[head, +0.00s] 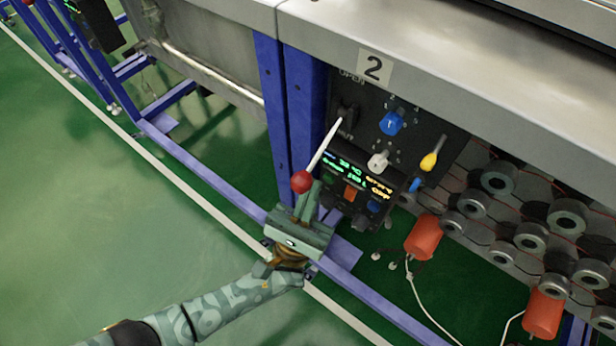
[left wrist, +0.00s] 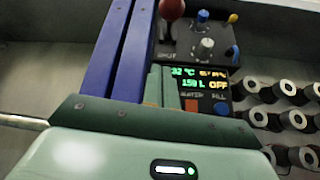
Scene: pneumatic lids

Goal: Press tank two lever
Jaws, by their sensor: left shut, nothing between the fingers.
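The tank two lever (head: 322,150) is a pale rod with a red ball knob (head: 301,181). It juts from a black panel (head: 440,125) under the "2" label, between the words OPEN and SHUT, its knob end lower in the picture. My left gripper (head: 314,191) is shut and empty, its fingers right beside the knob. In the left wrist view the knob (left wrist: 172,9) shows at the top edge, above the finger tips (left wrist: 161,72). Whether the fingers touch the knob cannot be told. My right gripper is not in view.
The panel carries a blue knob (head: 391,123), a white knob (head: 378,161), a yellow-tipped switch (head: 429,161) and a lit display (head: 350,172). Blue posts (head: 305,110) stand left of it. Orange floats (head: 422,237) and grey rollers (head: 499,178) are at right. Green floor is open at left.

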